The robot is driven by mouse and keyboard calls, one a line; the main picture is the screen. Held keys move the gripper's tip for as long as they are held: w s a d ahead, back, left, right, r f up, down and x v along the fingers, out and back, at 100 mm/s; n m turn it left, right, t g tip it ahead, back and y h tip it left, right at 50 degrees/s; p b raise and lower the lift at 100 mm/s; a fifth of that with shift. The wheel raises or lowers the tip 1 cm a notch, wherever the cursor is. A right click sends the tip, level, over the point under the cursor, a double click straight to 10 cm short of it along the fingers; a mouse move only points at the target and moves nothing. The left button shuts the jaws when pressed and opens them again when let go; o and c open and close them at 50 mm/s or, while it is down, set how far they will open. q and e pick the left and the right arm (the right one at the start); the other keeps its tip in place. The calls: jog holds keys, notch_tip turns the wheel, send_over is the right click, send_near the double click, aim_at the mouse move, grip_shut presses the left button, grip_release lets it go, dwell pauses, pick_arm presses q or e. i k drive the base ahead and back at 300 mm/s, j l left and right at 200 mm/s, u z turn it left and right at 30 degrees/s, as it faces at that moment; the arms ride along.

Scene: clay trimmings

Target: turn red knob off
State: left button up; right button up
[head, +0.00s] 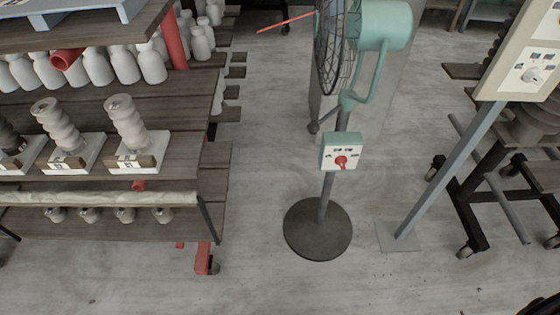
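The red knob (341,162) sits on the white front face of a small green-edged control box (328,155). Small dark labels lie above and beside the knob, too small to read. Which label the knob points at is not clear. The box is fixed on the grey pole of a green standing fan (385,25), above its round dark base (318,229). Nothing covers the knob. Neither of my grippers shows in the head view.
A wooden rack (165,185) with white bottles (152,65) and ribbed pieces stands at left. At right, a cream panel (510,60) with a pale dial leans on a slanted grey post (440,180), beside a wheeled rack. The floor (310,285) before the fan is clear.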

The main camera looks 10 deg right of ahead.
aim_at(341, 160)
jog(key=l+z, duration=0.1)
jog(key=z, duration=0.65)
jog(key=i, duration=0.05)
